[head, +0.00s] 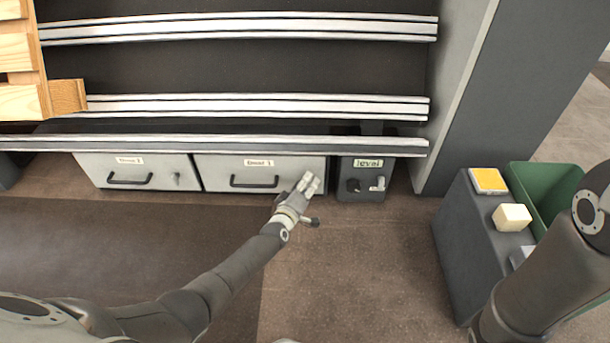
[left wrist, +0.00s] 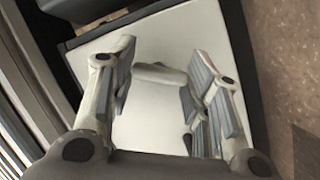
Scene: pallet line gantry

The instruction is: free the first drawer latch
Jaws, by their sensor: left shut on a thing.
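The right drawer (head: 225,171) has a pale front, a black handle (head: 254,183) and a label that seems to read Drawer 1. My left gripper (head: 311,182) is at that drawer's right end and hides its latch in the head view. In the left wrist view, the fingers of my left gripper (left wrist: 163,68) stand on either side of a small pale latch piece (left wrist: 158,74) against the drawer front and are shut on it. The left drawer (head: 95,170) has a similar handle (head: 130,181) and a visible small latch (head: 176,178). My right gripper is out of view.
A dark box (head: 346,190) labelled "level" with a knob and small lever stands just right of the drawers. Metal rails (head: 250,145) run above them. At right are a grey cabinet (head: 462,235) with a yellow-topped piece, a cream block (head: 512,217) and a green bin (head: 540,172).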

